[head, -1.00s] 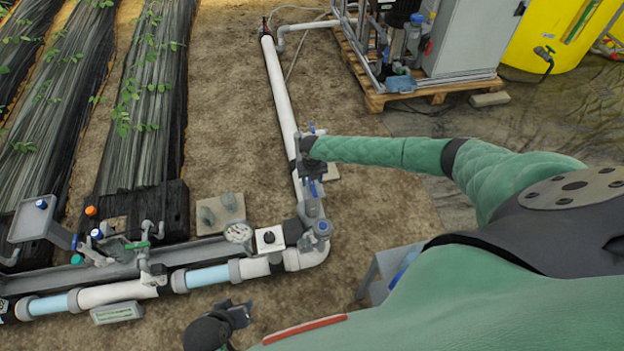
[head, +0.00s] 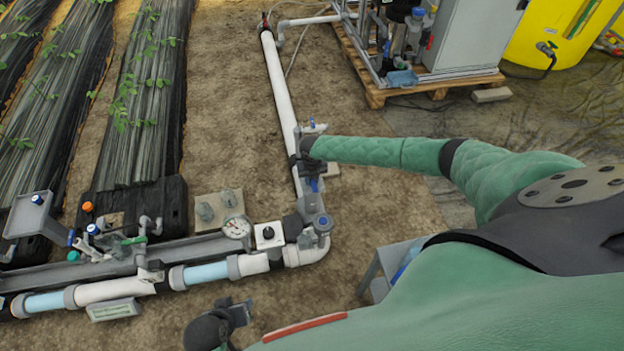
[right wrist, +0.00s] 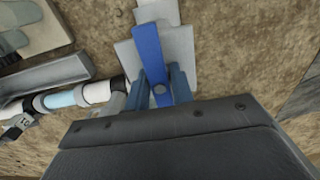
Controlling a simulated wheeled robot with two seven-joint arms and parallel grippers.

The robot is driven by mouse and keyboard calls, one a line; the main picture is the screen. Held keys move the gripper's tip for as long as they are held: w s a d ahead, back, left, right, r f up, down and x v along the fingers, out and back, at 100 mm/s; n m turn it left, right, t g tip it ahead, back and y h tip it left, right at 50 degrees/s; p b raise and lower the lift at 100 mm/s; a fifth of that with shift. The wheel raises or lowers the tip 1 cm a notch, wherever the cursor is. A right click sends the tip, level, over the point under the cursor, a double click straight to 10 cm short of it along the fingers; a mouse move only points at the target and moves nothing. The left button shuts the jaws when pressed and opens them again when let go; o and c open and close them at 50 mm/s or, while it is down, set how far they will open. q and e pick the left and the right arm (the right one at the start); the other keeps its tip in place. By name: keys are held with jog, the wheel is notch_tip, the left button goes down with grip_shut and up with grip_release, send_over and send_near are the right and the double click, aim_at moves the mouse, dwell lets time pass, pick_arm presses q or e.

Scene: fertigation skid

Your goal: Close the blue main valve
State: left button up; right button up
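The blue valve handle (right wrist: 148,55) is a flat blue lever that runs between the fingers of my right gripper (right wrist: 160,85) in the right wrist view. The two fingers lie close on both sides of it, with no clear gap. In the head view my right gripper (head: 309,158) is at the upright white pipe, above the corner elbow, and hides most of the valve there. A bit of blue (head: 313,185) shows just below it. My left gripper (head: 240,313) is low in the head view, apart from the pipes; its finger opening is unclear.
A white pipe (head: 280,85) runs back toward a pallet skid (head: 440,88). A pressure gauge (head: 236,227) and a white box (head: 268,236) sit on the front pipe. Small coloured valves (head: 92,230) are at the left. Bare soil lies between pipe and plant beds.

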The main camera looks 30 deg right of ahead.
jog(key=shift+s+m+p, duration=0.15)
jog(key=shift+m+p, duration=0.6)
jog(key=shift+m, duration=0.15)
jog(key=shift+c, duration=0.2)
jog(key=m+p, duration=0.2)
jog(key=m, duration=0.2)
jog(key=shift+a+m, duration=0.15)
jog(key=shift+m, duration=0.15)
jog(key=m+p, duration=0.2)
jog(key=m, duration=0.1)
jog(key=shift+s, duration=0.1)
jog(key=m+p, duration=0.3)
jog(key=m, duration=0.4)
jog(key=shift+a, duration=0.1)
jog(key=shift+f+m+p, duration=0.1)
jog(key=shift+m+p, duration=0.55)
jog(key=shift+m, duration=0.45)
jog(key=shift+f+m, duration=0.15)
jog(key=shift+m, duration=0.25)
jog(key=o, duration=1)
jog(key=shift+o, duration=0.2)
